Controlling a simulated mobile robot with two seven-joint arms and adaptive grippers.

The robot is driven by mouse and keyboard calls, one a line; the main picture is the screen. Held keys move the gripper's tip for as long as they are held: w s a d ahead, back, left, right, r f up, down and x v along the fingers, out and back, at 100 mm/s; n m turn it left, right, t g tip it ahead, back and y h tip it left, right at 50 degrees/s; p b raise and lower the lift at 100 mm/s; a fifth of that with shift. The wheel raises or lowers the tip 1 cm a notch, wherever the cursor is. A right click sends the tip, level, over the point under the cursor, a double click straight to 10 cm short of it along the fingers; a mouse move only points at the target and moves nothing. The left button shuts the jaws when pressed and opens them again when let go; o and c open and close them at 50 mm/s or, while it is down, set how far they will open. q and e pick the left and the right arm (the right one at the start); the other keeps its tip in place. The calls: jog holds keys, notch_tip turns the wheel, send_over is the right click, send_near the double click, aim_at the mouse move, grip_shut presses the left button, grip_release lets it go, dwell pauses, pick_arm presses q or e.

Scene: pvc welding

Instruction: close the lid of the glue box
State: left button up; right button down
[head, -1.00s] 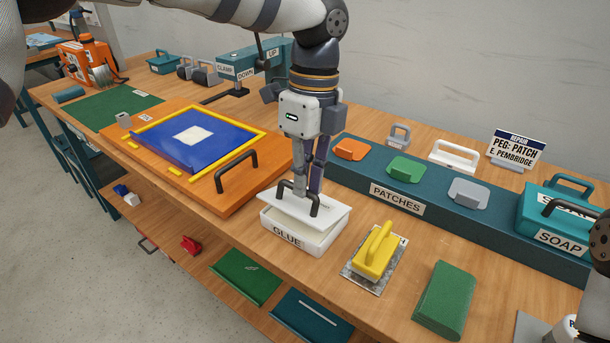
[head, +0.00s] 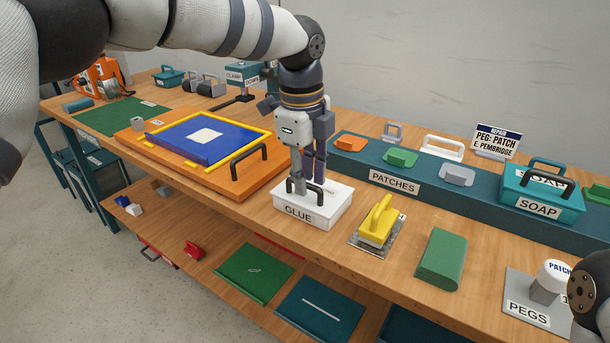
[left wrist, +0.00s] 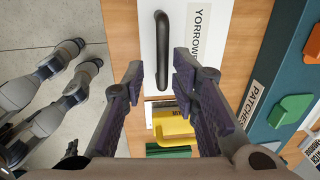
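The white glue box (head: 326,214) stands on the workbench, its GLUE label facing me. Its white lid (head: 338,191) lies level on top, with no clear gap at the rim. A dark handle (head: 320,186) stands on the lid; it also shows in the left wrist view (left wrist: 163,42). My left gripper (head: 304,190) points down at the handle. In the left wrist view its fingers (left wrist: 158,78) are apart, with the handle ahead of and between them; contact is not visible. The inside of the box is hidden. My right gripper is out of view.
A yellow-handled trowel (head: 378,224) lies right of the box, then a green block (head: 441,258). An orange board with a blue screen (head: 207,140) lies left. The teal patches rack (head: 394,182) stands behind. My right arm shows at the lower right edge.

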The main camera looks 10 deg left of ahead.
pick_arm(q)
jog(key=shift+w+f, duration=0.15)
jog(key=shift+r, duration=0.2)
notch_tip(320, 180, up, 12)
jog(key=s, duration=0.1)
jog(key=shift+s+a, duration=0.15)
jog(key=shift+f, duration=0.15)
